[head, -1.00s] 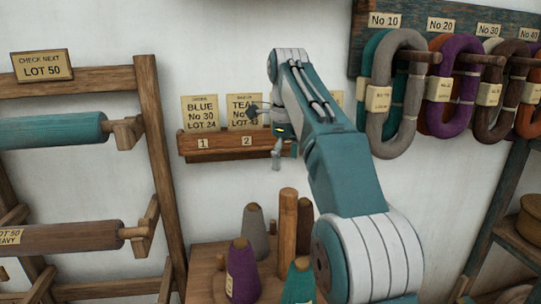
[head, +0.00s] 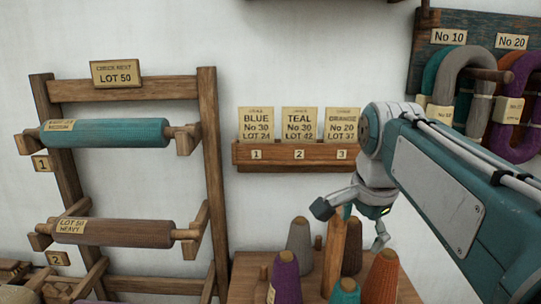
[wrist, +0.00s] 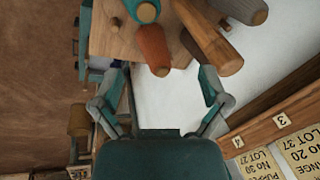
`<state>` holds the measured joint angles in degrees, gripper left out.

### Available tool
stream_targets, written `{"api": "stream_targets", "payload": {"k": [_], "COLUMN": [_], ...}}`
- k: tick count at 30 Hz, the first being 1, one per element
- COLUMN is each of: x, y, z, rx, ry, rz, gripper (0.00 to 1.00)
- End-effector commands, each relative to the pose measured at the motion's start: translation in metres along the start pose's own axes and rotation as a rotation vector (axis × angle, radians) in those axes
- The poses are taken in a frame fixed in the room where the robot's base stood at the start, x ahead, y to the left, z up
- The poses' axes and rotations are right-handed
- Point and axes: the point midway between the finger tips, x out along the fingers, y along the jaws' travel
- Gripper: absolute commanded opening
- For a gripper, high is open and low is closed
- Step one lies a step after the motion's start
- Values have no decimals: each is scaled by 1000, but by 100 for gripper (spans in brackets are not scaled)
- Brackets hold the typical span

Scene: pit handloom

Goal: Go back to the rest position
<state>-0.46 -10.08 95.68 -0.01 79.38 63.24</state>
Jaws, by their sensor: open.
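My gripper (head: 350,227) is open and empty in the head view. It hangs just in front of and above the yarn cones, below the card rail (head: 285,164). In the wrist view my gripper (wrist: 162,92) shows its two fingers wide apart, with bare white wall between them. The orange cone (head: 382,277) stands below it, and also shows in the wrist view (wrist: 153,46), beyond the fingers. I see no contact between the fingers and anything.
A wooden stand (head: 245,272) carries several cones and an upright wooden post (head: 335,255). The rack at left holds a teal roll (head: 105,133) and a brown roll (head: 112,232). Yarn hanks (head: 463,85) hang at upper right. The wall between rack and rail is clear.

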Motion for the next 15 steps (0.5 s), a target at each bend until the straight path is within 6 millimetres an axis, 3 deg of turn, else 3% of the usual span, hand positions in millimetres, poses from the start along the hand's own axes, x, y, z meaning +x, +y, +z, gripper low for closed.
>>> {"api": "stream_targets", "payload": {"k": [15], "x": [52], "y": [101], "z": [49], "rx": [-665], "ry": [105], "rz": [-99], "gripper": [95]}}
